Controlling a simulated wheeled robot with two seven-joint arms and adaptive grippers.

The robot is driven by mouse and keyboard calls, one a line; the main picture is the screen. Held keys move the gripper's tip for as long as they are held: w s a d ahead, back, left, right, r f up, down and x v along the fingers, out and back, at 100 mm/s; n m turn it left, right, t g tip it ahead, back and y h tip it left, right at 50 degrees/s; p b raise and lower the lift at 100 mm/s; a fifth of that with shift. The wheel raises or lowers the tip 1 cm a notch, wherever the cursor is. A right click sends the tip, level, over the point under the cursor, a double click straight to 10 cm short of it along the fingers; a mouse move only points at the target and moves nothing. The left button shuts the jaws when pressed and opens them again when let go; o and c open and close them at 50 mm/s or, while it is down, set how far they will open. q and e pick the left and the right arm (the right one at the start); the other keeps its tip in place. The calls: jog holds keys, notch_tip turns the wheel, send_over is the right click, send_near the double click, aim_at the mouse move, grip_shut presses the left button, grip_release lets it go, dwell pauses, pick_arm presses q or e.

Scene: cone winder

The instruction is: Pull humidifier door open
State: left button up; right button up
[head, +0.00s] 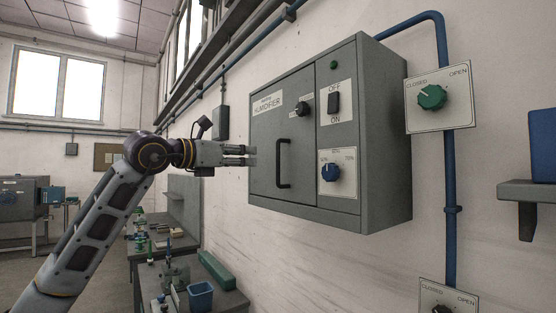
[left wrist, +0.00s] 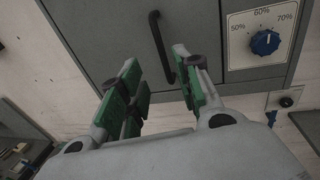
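The humidifier is a grey wall cabinet, and its door (head: 268,165) is shut, with a black vertical bar handle (head: 283,163) on its right side. My left gripper (head: 254,155) is just left of the handle in the head view, close in front of the door. In the left wrist view the left gripper (left wrist: 160,85) has its green-padded fingers apart, with the handle (left wrist: 161,46) showing between and beyond the fingertips, nearer the right finger. It is not gripped, and whether anything touches it I cannot tell. My right gripper is not in view.
Right of the door is a panel with an OFF/ON switch (head: 334,103) and a blue percent knob (head: 331,172). A green valve knob (head: 432,97) is on a wall plate further right. A bench with a blue bin (head: 201,297) stands below left. A shelf (head: 528,192) juts out at right.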

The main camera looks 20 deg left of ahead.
aim_at(277, 158)
pick_arm(q)
jog(key=p+x, duration=0.4)
jog(key=x, duration=0.8)
jog(key=shift+w+r, duration=0.1)
jog(key=shift+x, duration=0.8)
grip_shut()
